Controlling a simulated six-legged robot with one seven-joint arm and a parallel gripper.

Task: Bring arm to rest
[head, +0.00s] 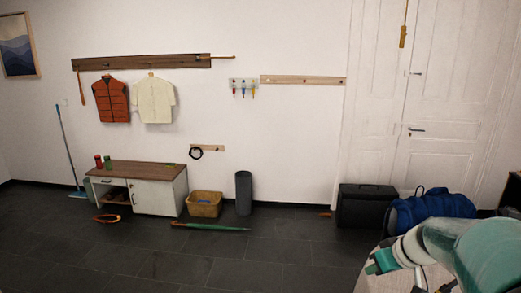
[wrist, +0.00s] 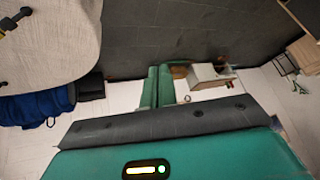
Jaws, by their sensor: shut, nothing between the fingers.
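My arm (head: 470,250) shows at the lower right of the head view as green and pale links, bent over a pale tabletop. My gripper (wrist: 157,72) shows in the wrist view as two green fingers side by side, closed together with nothing between them. Beyond the fingertips is open dark floor and, farther off, the white cabinet (wrist: 207,75). The fingers touch nothing that I can see. I cannot make out the fingers clearly in the head view.
The pale tabletop (wrist: 45,45) fills the wrist view's upper left. A blue bag (head: 432,208) and black case (head: 364,206) stand by the door. A low cabinet (head: 160,197), yellow crate (head: 204,204) and grey bin (head: 243,192) line the wall. The dark floor (head: 270,265) between is mostly clear.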

